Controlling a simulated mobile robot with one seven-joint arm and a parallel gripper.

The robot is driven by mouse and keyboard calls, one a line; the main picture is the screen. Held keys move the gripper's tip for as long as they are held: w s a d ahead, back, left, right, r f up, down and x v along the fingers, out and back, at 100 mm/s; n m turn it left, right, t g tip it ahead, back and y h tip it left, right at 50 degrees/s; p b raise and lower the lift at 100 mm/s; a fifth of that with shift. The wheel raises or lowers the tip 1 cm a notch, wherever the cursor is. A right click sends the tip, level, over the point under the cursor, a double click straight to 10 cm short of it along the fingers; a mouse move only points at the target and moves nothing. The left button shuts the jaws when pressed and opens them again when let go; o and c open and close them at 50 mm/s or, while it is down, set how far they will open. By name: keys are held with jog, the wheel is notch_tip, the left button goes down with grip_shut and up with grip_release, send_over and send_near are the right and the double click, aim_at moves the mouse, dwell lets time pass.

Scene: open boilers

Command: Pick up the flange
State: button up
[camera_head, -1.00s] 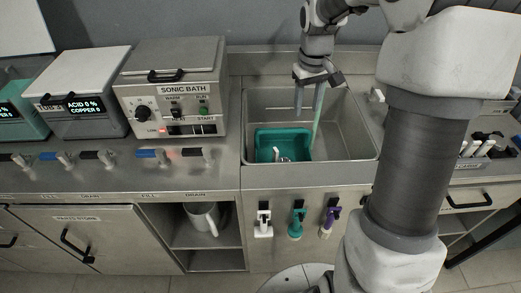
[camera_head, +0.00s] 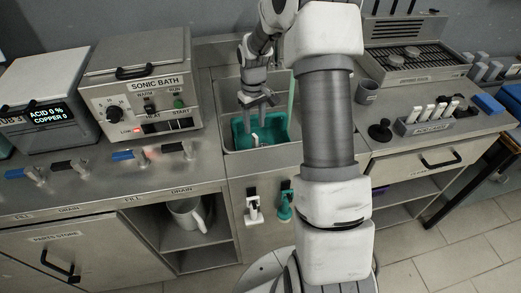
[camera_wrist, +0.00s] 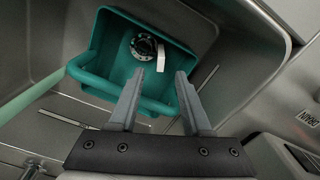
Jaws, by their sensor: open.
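The flange (camera_wrist: 144,46) appears in the wrist view as a round grey metal disc with holes around a dark centre. A small white piece (camera_wrist: 161,57) stands against its right side. It lies inside the teal basket (camera_wrist: 105,53), which sits in the steel sink. My gripper (camera_wrist: 160,75) is open, its two grey fingers pointing at the basket, with nothing between them. In the wrist view the fingertips show just below the flange. In the head view my gripper (camera_head: 255,125) hangs over the teal basket (camera_head: 280,121); the flange is hard to make out there.
The sonic bath (camera_head: 141,85) stands left of the sink. A cup (camera_head: 367,92) and a vial rack (camera_head: 433,118) are at right.

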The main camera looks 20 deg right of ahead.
aim_at(255, 143)
notch_tip(255, 143, down, 9)
jog(key=shift+s+f+b, duration=0.1)
jog(key=shift+f+b, duration=0.05)
jog(key=shift+b, duration=0.2)
grip_shut()
dwell(1.5)
